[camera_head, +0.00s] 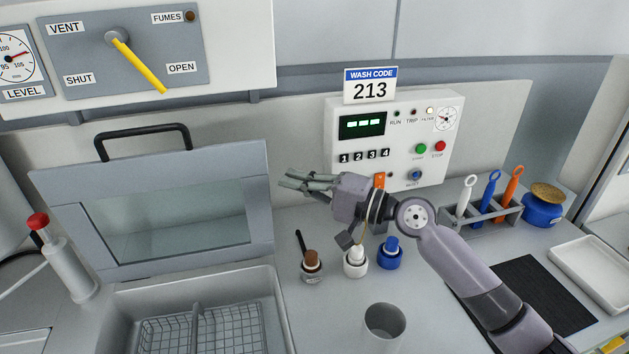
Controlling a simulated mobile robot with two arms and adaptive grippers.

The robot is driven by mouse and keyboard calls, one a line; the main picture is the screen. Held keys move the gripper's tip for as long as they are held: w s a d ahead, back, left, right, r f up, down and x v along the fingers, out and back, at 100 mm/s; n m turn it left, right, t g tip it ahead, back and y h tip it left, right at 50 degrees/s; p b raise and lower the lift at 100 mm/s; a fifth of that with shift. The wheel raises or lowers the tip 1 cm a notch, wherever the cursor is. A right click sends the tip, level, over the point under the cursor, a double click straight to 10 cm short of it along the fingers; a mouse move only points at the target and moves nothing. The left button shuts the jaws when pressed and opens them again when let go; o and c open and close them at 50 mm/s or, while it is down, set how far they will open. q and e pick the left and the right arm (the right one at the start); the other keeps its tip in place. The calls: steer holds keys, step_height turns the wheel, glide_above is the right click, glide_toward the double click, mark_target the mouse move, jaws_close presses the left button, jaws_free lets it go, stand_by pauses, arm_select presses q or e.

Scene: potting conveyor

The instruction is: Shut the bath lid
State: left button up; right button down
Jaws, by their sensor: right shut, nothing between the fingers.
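The bath lid (62,195) stands raised and tilted back behind the bath. It is a grey frame with a clear window, and a black handle (143,130) runs along its top edge. The bath (265,290) below is open, with a divided wire basket (165,335) inside. My right gripper (284,181) is shut and empty. It points left, just right of the lid's right edge in the picture, and seems apart from it. My left gripper is out of view.
The control box (446,155) with a wash code sign (369,91) stands behind my right arm. Brown, white and blue-capped bottles (390,255) and a grey cup (385,325) stand right of the bath. A red-topped cylinder (68,270) stands left. A vent panel (85,50) hangs above.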

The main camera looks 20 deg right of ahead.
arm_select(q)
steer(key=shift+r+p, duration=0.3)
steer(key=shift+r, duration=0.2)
arm_select(e)
steer(key=shift+x, duration=1.6)
